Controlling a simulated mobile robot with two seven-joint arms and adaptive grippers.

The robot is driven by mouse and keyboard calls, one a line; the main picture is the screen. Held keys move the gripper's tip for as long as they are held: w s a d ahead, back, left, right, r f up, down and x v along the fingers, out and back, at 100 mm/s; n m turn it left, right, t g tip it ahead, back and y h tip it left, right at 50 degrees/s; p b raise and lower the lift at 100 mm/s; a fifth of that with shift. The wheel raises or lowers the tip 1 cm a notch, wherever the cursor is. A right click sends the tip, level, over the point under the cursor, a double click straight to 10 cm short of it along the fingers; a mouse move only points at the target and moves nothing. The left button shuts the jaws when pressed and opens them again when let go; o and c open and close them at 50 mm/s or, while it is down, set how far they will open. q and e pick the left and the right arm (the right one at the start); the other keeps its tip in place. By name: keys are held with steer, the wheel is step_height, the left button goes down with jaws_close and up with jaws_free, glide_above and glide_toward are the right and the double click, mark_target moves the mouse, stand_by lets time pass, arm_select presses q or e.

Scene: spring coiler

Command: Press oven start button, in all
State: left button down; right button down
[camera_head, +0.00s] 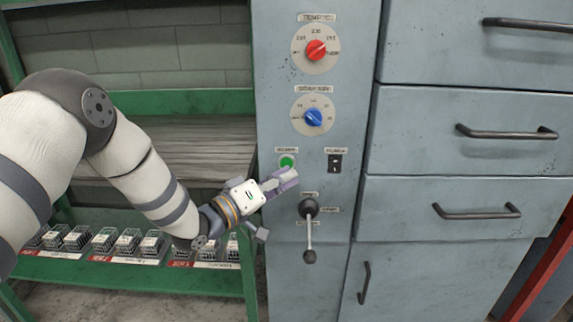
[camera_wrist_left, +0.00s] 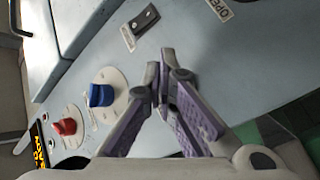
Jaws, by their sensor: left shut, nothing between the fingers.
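The green start button (camera_head: 287,162) sits on the grey-blue oven control panel, in the left column below the dials in the head view. My left gripper (camera_head: 290,179) is shut and empty, with its purple-grey fingertips just below the button. From this view I cannot tell whether they touch it or the panel. In the left wrist view my shut fingers (camera_wrist_left: 162,84) point at the panel, and the green button does not show there. My right gripper is not in view.
A red knob (camera_head: 316,50), a blue knob (camera_head: 313,117), a black switch (camera_head: 335,164) and a lever (camera_head: 309,230) surround the button. Drawers with dark handles (camera_head: 507,132) stand to the right. A green shelf (camera_head: 130,272) with small wire baskets is at left.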

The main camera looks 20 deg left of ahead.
arm_select(q)
steer(key=shift+w, duration=0.1)
stand_by(0.7)
steer(key=shift+w+a, duration=0.1)
steer(key=shift+w, duration=0.25)
steer(key=shift+w+a, duration=0.15)
steer(key=shift+w, duration=0.2)
stand_by(0.6)
steer(key=shift+s+d, duration=0.25)
steer(key=shift+s, duration=0.55)
